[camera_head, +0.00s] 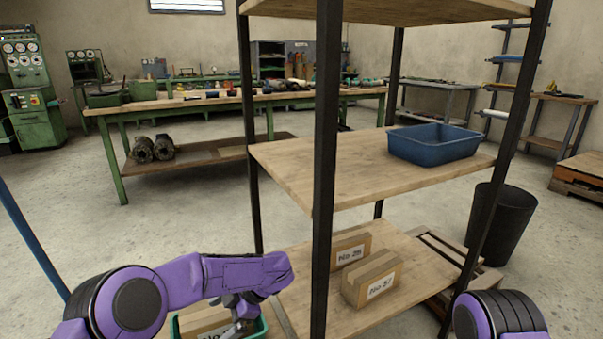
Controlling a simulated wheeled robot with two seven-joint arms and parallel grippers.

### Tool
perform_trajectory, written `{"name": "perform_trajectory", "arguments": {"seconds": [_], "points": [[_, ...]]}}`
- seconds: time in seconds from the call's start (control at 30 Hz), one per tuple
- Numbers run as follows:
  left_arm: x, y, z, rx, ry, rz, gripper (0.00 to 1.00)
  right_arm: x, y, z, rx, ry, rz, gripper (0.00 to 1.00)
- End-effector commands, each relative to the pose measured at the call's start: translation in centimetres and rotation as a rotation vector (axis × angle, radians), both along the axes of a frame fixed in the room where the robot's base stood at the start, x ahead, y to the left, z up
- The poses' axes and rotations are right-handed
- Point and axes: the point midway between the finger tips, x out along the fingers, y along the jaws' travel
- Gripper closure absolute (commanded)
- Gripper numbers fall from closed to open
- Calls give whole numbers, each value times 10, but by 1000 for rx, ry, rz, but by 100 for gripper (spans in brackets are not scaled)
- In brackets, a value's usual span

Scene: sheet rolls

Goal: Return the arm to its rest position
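My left arm comes in from the lower left and reaches across the bottom of the view. Its gripper (240,322) points down at a teal crate (263,328), beside a cardboard box (203,318) in that crate. The fingers are small and dark, partly cut off by the bottom edge, so their opening is unclear. Only a purple and black joint of my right arm shows at the lower right; its gripper is out of view.
A shelf rack with black posts (325,170) stands close ahead. Its middle board holds a blue tray (435,144); its lower board holds cardboard boxes No.28 (350,249) and No.87 (371,279). A black bin (503,222) stands at right. Open floor lies left.

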Motion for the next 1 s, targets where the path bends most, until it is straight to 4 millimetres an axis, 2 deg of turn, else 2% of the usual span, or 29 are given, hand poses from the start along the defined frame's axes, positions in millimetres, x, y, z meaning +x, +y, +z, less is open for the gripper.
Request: {"name": "perform_trajectory", "arguments": {"seconds": [0.27, 0.37, 0.47, 0.57, 0.6, 0.67, 0.7, 0.83, 1.0], "points": [[5, 34, -38, 227, -166, -309, 0, -1, 0, 0, 0, 1, 0, 47], [-4, 43, -60, 274, -192, -476, 0, -1, 0, 0, 0, 1, 0, 47], [-24, 50, -91, 282, -184, -676, 0, -1, 0, 0, 0, 1, 0, 47], [-70, 56, -134, 219, -119, -927, 0, -1, 0, 0, 0, 1, 0, 47], [-97, 59, -151, 171, -74, -1023, 0, -1, 0, 0, 0, 1, 0, 47], [-140, 63, -172, 88, 1, -1140, 0, -1, 0, 0, 0, 1, 0, 47], [-168, 66, -182, 35, 51, -1200, 0, -1, 0, 0, 0, 1, 0, 47], [-249, 76, -197, -118, 205, -1327, 0, -1, 0, 0, 0, 1, 0, 47], [-335, 95, -195, -252, 389, -1402, 0, -1, 0, 0, 0, 1, 0, 47]]}}
